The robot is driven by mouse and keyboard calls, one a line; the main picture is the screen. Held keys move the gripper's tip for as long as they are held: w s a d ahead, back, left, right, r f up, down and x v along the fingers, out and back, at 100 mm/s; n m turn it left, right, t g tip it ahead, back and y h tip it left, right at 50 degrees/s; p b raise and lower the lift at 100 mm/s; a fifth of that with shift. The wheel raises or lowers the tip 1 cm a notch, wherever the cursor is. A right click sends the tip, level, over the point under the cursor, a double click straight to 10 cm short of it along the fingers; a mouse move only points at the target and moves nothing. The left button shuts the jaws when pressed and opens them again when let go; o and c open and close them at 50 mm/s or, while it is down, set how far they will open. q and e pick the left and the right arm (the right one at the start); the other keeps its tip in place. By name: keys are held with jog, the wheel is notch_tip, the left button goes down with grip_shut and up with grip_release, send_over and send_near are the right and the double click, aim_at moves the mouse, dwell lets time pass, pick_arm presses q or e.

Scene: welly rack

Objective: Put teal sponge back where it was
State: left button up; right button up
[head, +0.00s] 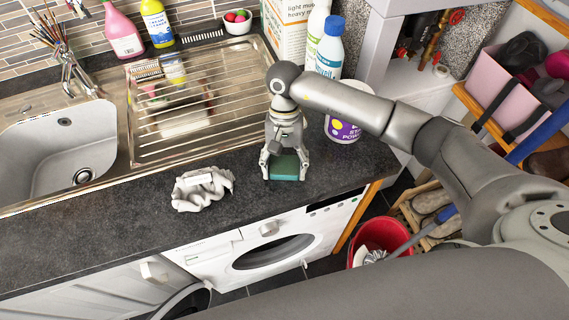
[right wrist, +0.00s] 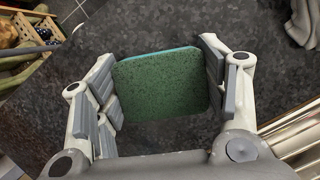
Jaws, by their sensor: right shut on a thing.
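The teal sponge (head: 286,166) is at the front part of the dark worktop (head: 110,235), right of the crumpled grey cloth. My right gripper (head: 285,172) points down over it, with its fingers on both sides. In the right wrist view the sponge (right wrist: 165,84) shows a dark green rough face and a thin teal edge between the fingers of my right gripper (right wrist: 163,88), which is shut on it. I cannot tell whether the sponge touches the worktop. My left gripper is not in view.
The crumpled grey cloth (head: 202,188) lies left of the gripper. A purple-labelled tub (head: 345,125) and bottles (head: 330,47) stand behind right. A washing machine (head: 270,250) and red bucket (head: 380,235) are below.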

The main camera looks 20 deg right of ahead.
jog(key=o, duration=0.8)
jog(key=shift+r, duration=0.15)
jog(key=b+v, duration=0.4)
jog(key=v, duration=0.8)
